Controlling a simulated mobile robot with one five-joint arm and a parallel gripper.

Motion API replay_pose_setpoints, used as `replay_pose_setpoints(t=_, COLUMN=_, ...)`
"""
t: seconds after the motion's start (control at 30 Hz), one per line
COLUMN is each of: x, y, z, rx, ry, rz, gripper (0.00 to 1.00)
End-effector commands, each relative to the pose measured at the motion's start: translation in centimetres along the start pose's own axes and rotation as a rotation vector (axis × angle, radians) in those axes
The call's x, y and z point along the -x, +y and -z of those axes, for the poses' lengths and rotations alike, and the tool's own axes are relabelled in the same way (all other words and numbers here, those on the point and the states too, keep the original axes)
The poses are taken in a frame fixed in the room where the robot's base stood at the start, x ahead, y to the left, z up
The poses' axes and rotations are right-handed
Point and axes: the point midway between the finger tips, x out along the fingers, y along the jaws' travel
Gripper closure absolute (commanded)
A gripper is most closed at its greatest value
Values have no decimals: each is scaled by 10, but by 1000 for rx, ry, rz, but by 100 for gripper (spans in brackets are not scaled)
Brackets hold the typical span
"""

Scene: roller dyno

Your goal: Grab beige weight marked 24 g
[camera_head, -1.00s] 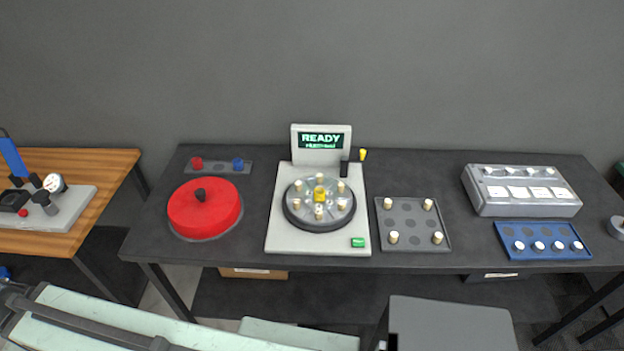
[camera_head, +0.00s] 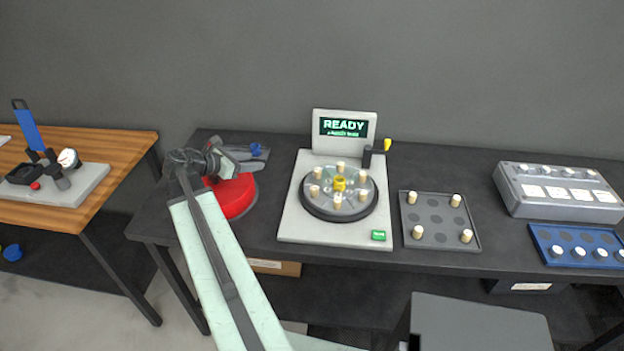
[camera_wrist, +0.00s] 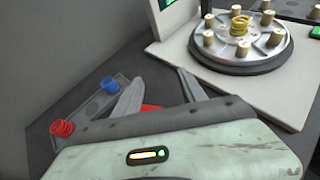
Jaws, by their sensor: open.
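Several beige weights stand on the grey tray (camera_head: 438,238), among them a front-left one (camera_head: 417,232) and a back-right one (camera_head: 456,200). More beige cylinders stand around the round rotor (camera_head: 345,208) of the white machine, such as one at its right (camera_head: 363,176); the wrist view shows them too (camera_wrist: 209,38). No 24 g marking is readable in either view. My gripper (camera_head: 236,160) is over the red lid, left of the machine and well away from the grey tray. In the wrist view its fingers (camera_wrist: 160,77) are apart with nothing between them.
The red lid (camera_head: 236,198) is partly hidden by my arm. Behind it a small rack holds a red part (camera_wrist: 62,128) and a blue part (camera_wrist: 109,85). The READY screen (camera_head: 344,127) rises behind the rotor. A blue tray (camera_head: 575,240) and grey box (camera_head: 560,208) are at right.

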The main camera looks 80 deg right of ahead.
Motion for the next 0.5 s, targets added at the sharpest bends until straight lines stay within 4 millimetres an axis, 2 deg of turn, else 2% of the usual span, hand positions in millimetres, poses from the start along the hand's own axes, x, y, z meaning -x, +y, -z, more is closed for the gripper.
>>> replay_pose_setpoints(t=0.03, x=-50, y=-29, z=-11, rx=-14, ry=-31, rz=73, gripper=51)
replay_pose_setpoints(t=0.1, x=-94, y=-65, z=-32, rx=-31, ry=-59, rz=154, gripper=51)
replay_pose_setpoints(t=0.2, x=-136, y=-107, z=-50, rx=-59, ry=-77, rz=238, gripper=51)
replay_pose_setpoints(t=0.33, x=-159, y=-135, z=-60, rx=-83, ry=-80, rz=289, gripper=51)
replay_pose_setpoints(t=0.5, x=-164, y=-140, z=-62, rx=-88, ry=-80, rz=296, gripper=51)
